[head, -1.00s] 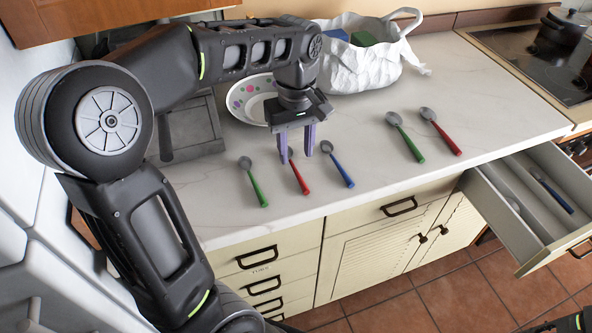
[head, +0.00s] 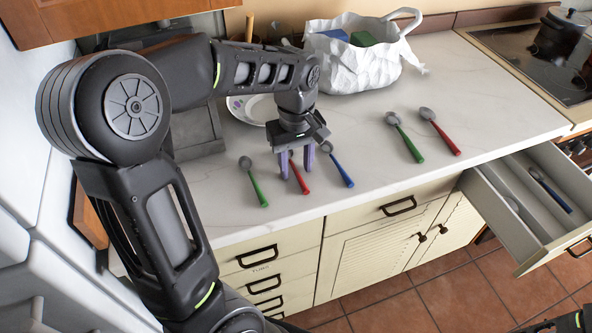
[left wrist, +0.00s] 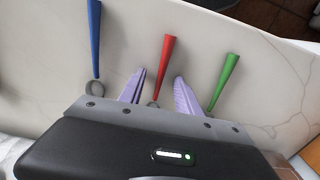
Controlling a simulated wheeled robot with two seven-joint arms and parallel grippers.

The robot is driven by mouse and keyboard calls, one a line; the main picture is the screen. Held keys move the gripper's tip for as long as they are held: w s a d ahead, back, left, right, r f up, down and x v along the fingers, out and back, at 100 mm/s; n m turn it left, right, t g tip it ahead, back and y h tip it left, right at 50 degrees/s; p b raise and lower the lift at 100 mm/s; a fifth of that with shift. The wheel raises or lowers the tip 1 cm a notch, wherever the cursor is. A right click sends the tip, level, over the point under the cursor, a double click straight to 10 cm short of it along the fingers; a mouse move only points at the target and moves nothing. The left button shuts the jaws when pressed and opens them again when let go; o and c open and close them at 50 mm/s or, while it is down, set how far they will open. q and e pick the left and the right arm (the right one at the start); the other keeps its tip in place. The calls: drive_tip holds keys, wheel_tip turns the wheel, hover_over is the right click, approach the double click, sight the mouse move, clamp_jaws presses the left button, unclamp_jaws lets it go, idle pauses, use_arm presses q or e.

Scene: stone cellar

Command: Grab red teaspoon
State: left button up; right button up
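A red-handled teaspoon (head: 301,180) lies on the pale marble counter (head: 300,203), between a green-handled and a blue-handled one. My left gripper (head: 297,173) is over it, open, with its purple fingers pointing down. In the left wrist view the red handle (left wrist: 165,62) runs between the two fingertips (left wrist: 160,74), one finger on each side. The spoon's bowl is mostly hidden by the gripper body. I see no contact between fingers and spoon. A second red teaspoon (head: 440,133) lies farther right. My right gripper cannot be made out.
A green teaspoon (head: 254,183) and a blue teaspoon (head: 338,165) lie close on either side. Another green one (head: 405,138) lies farther right. A white bag (head: 362,72) and a plate (head: 250,112) stand behind. An open drawer (head: 520,232) juts out at right.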

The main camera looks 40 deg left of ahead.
use_arm(q)
clamp_jaws()
idle(0.4)
